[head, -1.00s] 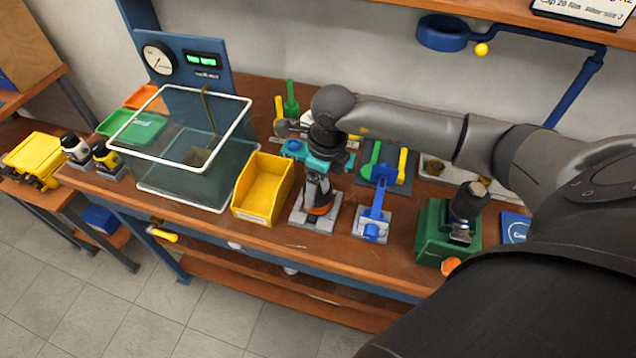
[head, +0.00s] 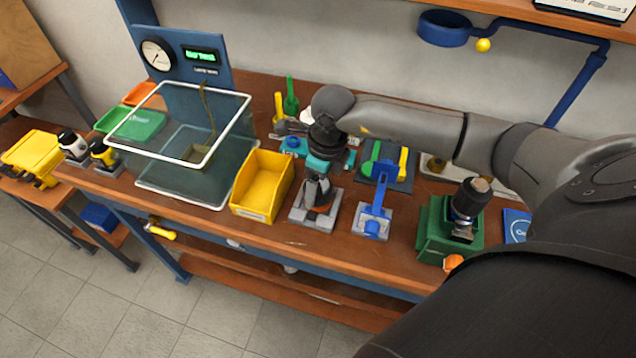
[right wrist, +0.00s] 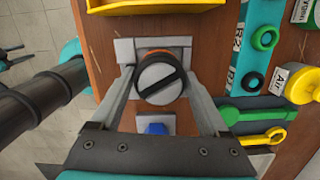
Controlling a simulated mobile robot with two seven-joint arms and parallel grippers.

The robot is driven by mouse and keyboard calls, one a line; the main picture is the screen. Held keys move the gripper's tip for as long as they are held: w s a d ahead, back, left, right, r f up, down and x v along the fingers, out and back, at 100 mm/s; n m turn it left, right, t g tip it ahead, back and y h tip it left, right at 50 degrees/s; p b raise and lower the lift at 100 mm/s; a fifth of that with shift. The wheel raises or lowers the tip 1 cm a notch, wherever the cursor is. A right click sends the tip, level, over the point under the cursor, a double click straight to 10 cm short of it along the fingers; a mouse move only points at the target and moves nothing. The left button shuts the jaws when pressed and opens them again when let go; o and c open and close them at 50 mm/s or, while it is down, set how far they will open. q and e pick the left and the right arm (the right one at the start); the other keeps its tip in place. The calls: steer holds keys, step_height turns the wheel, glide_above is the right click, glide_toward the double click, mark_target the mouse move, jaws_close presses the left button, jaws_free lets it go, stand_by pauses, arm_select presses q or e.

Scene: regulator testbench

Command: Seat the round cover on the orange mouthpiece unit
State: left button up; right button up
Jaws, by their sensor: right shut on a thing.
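The round cover (right wrist: 160,84) is a dark disc with a bar across its face, seen nearly face-on in the right wrist view. My right gripper (right wrist: 158,76) is shut on it, one finger on each side. The orange mouthpiece unit (right wrist: 168,54) shows as an orange edge just behind the cover. In the head view the orange unit (head: 322,208) is on a grey stand, with my right gripper (head: 318,190) pointing down over it. The fingers hide much of the unit and cover, and I cannot tell whether the cover is fully seated.
A yellow bin (head: 262,187) stands close to the left of the grey stand (head: 315,222). A blue fixture (head: 373,212) and a green block (head: 436,232) stand to the right. A clear tank (head: 185,170) is farther left. Tools lie behind.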

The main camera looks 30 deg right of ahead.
steer(key=shift+f+b, duration=0.5)
steer(key=shift+f, duration=0.1)
stand_by(0.4)
steer(key=o, duration=1.2)
steer(key=shift+r, duration=0.1)
steer(key=shift+r+p, duration=3.05)
steer(key=shift+r, duration=0.95)
steer(key=shift+f, duration=0.1)
